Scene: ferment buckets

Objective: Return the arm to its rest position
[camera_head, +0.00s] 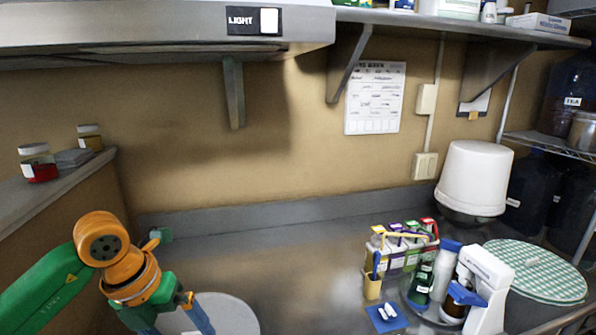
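My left arm comes in from the left, with a green link and orange joints. My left gripper (172,316) points down at the bottom left, over or in front of a pale round disc (232,314) on the steel counter. Its fingertips run out at the bottom edge, so its opening is unclear. I see nothing held in the part that shows. My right arm and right gripper are not in view.
The steel counter (300,265) is clear in the middle. At right stand a bottle carrier (400,255), a tray with bottles (425,310), a white bucket (473,178) and a checkered round cloth (545,270). A hood (150,30) and shelf (460,25) overhang the back. Jars (38,160) stand on the left ledge.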

